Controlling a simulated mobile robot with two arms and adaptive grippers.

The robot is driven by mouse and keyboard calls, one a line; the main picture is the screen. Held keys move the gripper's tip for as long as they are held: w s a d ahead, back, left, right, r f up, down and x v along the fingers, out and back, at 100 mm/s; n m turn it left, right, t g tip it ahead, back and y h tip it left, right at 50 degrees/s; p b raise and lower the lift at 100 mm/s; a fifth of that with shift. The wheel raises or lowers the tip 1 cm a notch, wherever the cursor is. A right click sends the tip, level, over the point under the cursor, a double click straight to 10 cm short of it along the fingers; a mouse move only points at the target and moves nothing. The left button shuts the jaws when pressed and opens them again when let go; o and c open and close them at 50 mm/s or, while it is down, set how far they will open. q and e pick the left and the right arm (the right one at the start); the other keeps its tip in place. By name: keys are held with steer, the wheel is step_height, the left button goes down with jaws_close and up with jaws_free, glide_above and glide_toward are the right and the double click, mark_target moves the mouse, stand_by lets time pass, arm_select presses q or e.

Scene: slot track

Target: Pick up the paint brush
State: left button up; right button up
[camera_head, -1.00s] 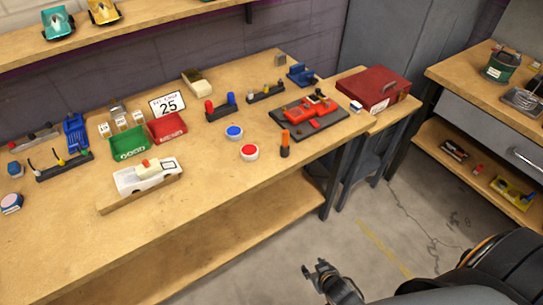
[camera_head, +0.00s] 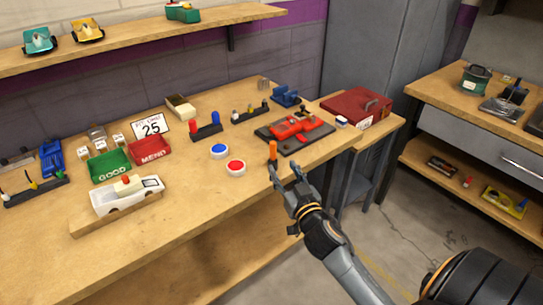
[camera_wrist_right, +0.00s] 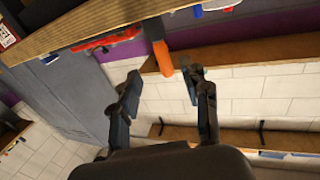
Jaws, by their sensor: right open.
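A slim upright thing with an orange top and dark lower part (camera_head: 273,153) stands near the front edge of the workbench (camera_head: 190,215). It may be the paint brush; I cannot make out bristles. My right gripper (camera_head: 285,172) is open and empty at the bench's front edge, just in front of and close to this thing. In the right wrist view, the orange top (camera_wrist_right: 163,60) shows between and just beyond the open fingertips (camera_wrist_right: 163,84), apart from them. My left gripper is not in view.
A white toy truck (camera_head: 128,196) is farther left.

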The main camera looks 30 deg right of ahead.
mark_target(274, 155)
steer(key=x, duration=0.8)
steer(key=shift+w+r+b, duration=0.15)
steer(key=shift+w+b, duration=0.1)
steer(key=shift+b, duration=0.15)
jaws_close()
